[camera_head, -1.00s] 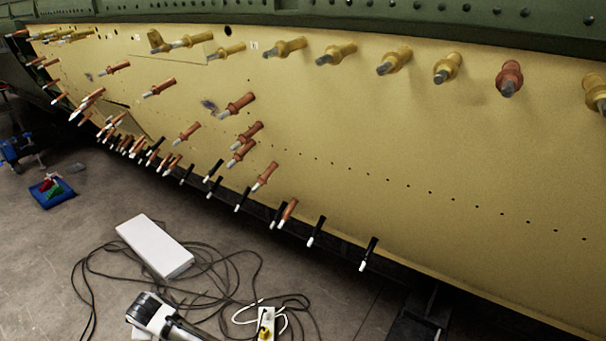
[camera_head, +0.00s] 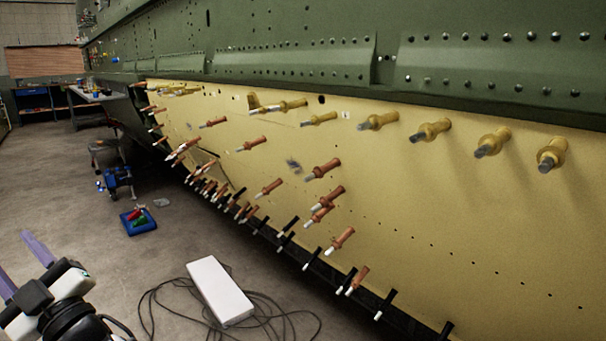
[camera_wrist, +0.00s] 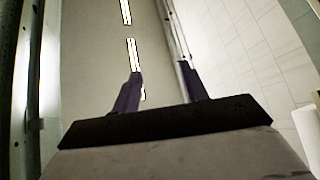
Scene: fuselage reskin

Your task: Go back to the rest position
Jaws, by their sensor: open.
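My gripper (camera_head: 22,268) shows at the lower left of the head view, with two purple fingers spread apart and nothing between them. In the wrist view my gripper (camera_wrist: 160,82) is also open and empty, with its fingers pointing up toward the ceiling lights (camera_wrist: 131,50). It is held away from the yellow fuselage skin panel (camera_head: 450,210), over the floor side. Part of my arm is cut off by the picture's edge.
Several copper, gold and black fasteners stick out of the panel. A white box (camera_head: 220,290) and black cables (camera_head: 285,322) lie on the floor. A blue tray (camera_head: 138,222) with coloured parts sits farther back. Workbenches (camera_head: 75,104) stand at the far left. Open floor lies between.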

